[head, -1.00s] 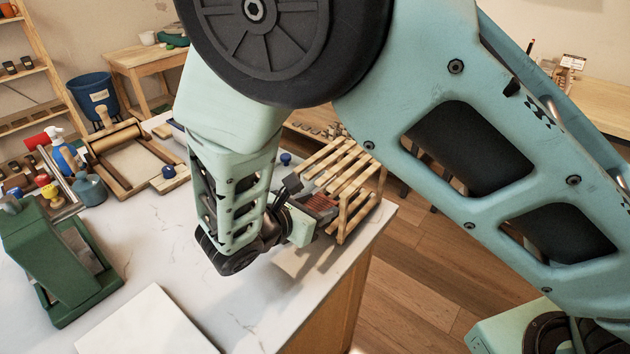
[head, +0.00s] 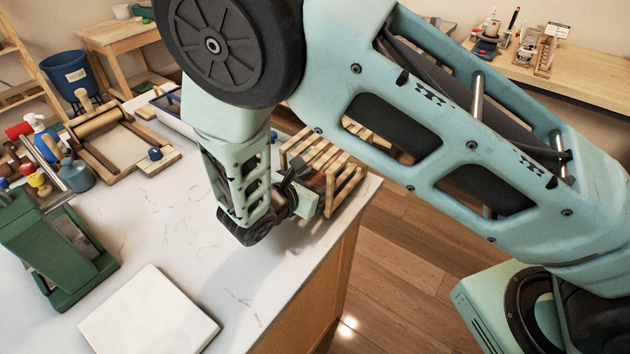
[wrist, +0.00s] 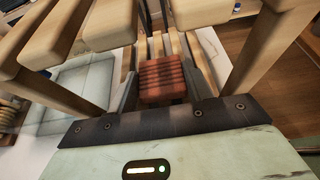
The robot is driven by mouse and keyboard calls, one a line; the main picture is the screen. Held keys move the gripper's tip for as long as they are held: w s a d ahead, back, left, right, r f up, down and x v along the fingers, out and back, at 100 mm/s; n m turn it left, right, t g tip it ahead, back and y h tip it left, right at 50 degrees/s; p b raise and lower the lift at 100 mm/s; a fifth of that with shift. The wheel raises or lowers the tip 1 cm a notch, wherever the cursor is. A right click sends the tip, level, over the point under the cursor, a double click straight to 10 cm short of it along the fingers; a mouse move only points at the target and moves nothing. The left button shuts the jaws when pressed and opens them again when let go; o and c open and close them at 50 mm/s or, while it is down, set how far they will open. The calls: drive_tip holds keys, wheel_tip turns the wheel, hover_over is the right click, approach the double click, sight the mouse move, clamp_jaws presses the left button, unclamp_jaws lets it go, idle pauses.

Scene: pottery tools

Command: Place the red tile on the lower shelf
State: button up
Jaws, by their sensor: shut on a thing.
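My gripper (wrist: 163,85) is shut on the red tile (wrist: 162,78), which shows ridges across its face in the wrist view. The gripper and tile are inside the small wooden slatted rack, between its upper slats (wrist: 105,22) and its lower slats (wrist: 176,42). In the head view the rack (head: 345,190) stands near the right edge of the white counter, and my gripper reaches into it from the left. The tile is mostly hidden there. I cannot tell whether the tile touches the lower slats.
Rack posts (wrist: 265,62) stand close on both sides of my gripper. A white slab (head: 150,312) and a green press (head: 55,245) sit on the counter's near left. A wooden tray with a roller (head: 112,130) lies farther back. The counter's middle (head: 160,215) is clear.

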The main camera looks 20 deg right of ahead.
drive_tip(key=o, duration=0.8)
drive_tip(key=shift+f, duration=0.1)
